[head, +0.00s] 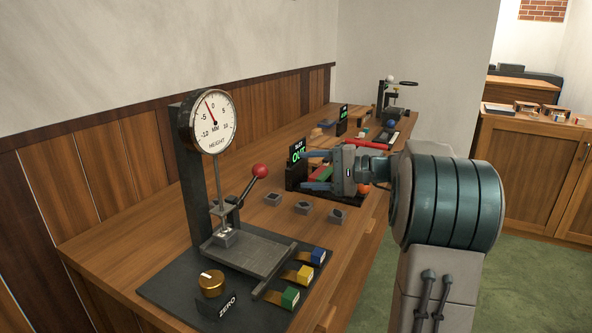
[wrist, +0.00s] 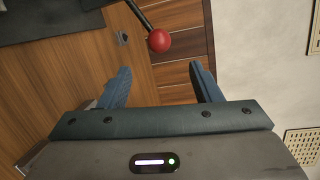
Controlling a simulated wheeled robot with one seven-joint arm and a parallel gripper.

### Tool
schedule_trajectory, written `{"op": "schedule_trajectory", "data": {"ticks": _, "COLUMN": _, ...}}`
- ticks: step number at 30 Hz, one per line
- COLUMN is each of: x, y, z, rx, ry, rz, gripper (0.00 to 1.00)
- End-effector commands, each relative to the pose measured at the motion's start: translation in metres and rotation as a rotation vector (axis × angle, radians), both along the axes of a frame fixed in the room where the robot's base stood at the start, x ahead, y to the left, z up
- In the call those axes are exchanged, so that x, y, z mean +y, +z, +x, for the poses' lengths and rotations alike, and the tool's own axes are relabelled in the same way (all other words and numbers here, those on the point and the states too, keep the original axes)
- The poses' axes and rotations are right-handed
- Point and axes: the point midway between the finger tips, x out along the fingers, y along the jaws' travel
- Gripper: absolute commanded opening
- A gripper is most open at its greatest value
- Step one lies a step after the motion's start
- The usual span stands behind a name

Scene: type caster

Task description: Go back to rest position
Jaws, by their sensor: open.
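My gripper (head: 318,169) is open and empty in the head view, raised above the workbench (head: 150,235) and pointing left toward the panelled wall. In the wrist view its two blue fingers (wrist: 160,85) are spread wide with nothing between them. The height gauge's red-knobbed lever (head: 260,171) stands to the left of the fingers in the head view. In the wrist view the red knob (wrist: 159,40) shows beyond the fingertips, apart from them.
The dial gauge (head: 213,122) stands on a dark base with a small grey block under its stem. Several grey blocks (head: 303,208) lie on the bench. A display reading OUT (head: 298,154) is behind my gripper. A brass knob (head: 211,284) and coloured blocks are at the front.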

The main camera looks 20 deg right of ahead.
Motion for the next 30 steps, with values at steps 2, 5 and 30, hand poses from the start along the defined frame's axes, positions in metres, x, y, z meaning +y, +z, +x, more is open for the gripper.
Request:
{"op": "schedule_trajectory", "data": {"ticks": 2, "x": -0.002, "y": 0.001, "z": -0.002, "rx": 0.000, "ry": -0.001, "rz": 0.000, "gripper": 0.58}}
{"op": "schedule_trajectory", "data": {"ticks": 5, "x": -0.003, "y": 0.000, "z": -0.002, "rx": 0.000, "ry": 0.000, "rz": 0.000, "gripper": 0.58}}
{"op": "schedule_trajectory", "data": {"ticks": 30, "x": 0.124, "y": 0.000, "z": -0.136, "rx": 0.285, "ry": 0.224, "rz": -0.595, "gripper": 0.58}}
